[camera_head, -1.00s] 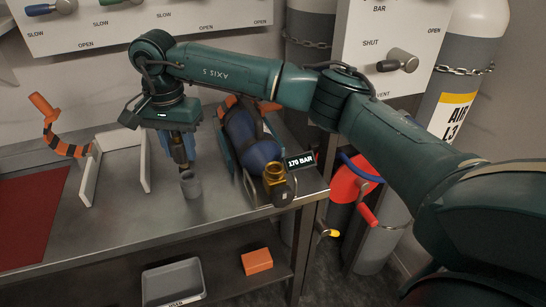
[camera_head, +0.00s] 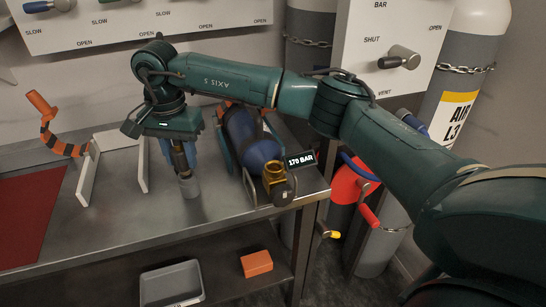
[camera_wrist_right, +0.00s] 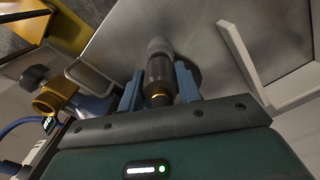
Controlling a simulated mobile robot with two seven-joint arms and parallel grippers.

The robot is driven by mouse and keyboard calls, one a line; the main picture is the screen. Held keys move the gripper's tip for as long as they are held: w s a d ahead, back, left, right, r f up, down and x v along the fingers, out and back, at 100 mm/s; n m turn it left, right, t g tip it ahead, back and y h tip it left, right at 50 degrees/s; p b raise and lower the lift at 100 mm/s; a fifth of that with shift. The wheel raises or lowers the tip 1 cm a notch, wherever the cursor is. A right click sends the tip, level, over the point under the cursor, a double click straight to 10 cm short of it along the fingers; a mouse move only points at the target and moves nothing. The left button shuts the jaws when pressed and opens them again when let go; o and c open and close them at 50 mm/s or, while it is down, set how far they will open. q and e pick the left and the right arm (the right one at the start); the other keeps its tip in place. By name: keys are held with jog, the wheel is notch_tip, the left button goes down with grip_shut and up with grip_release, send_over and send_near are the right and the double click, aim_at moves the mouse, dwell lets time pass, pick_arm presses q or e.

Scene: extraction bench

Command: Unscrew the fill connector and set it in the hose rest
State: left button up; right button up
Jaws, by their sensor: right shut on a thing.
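My right gripper (camera_head: 184,168) is shut on the fill connector (camera_head: 179,157), a dark cylinder with a brass-coloured ring. It points down over the bench, left of the blue cylinder. The connector also shows between the fingers in the right wrist view (camera_wrist_right: 160,80). Its lower end meets a small grey cup (camera_head: 190,187), which seems to be the hose rest; I cannot tell how deep it sits. The blue cylinder (camera_head: 245,138) lies in a cradle, its brass valve (camera_head: 274,171) and black knob facing front, apart from the connector. My left gripper is not in view.
A dark red mat (camera_head: 25,215) lies further left. A grey bin (camera_head: 172,284) and orange block (camera_head: 257,263) are on the lower shelf. The bench front is clear.

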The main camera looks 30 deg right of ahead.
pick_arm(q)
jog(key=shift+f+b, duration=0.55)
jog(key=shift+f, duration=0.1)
pick_arm(e)
jog(key=shift+f, duration=1)
jog(key=o, duration=1.1)
jog(key=shift+o, duration=0.2)
jog(key=shift+r, duration=0.7)
notch_tip(320, 180, up, 12)
jog(key=shift+f+p, duration=0.1)
jog(key=shift+p, duration=0.3)
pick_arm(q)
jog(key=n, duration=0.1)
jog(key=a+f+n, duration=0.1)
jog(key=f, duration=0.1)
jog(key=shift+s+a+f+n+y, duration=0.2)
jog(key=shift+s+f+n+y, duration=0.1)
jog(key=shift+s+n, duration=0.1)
